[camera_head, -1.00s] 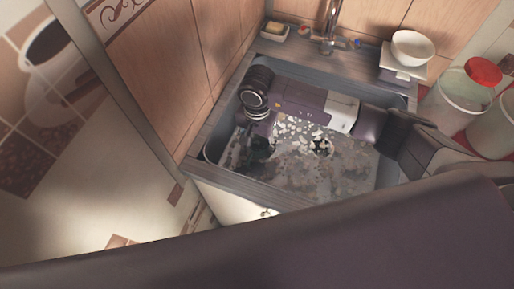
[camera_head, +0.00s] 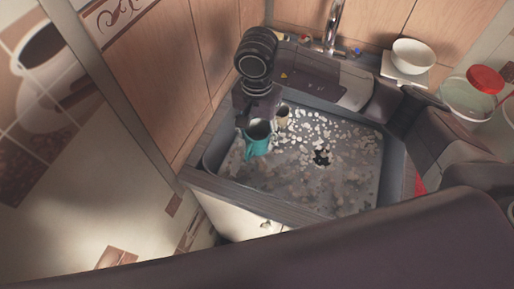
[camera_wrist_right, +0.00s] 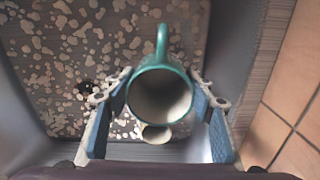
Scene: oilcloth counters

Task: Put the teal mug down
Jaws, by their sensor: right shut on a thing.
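The teal mug (camera_head: 257,143) is in my right gripper (camera_head: 258,122), over the left part of the sink basin. In the right wrist view the mug (camera_wrist_right: 161,68) sits between the two fingers of the gripper (camera_wrist_right: 157,95), which press on its sides. Its open mouth faces the camera, it looks empty, and its handle points to the top of the picture. It appears to hang above the sink floor; the exact gap is hard to tell. My left gripper is not in view.
The sink (camera_head: 345,195) has a speckled floor and a dark drain hole. A small cream cup (camera_head: 283,117) stands in it close beside the mug. A white bowl (camera_head: 413,54), a red-lidded jar (camera_head: 470,97) and a faucet (camera_head: 333,25) are around the sink. The right sink floor is clear.

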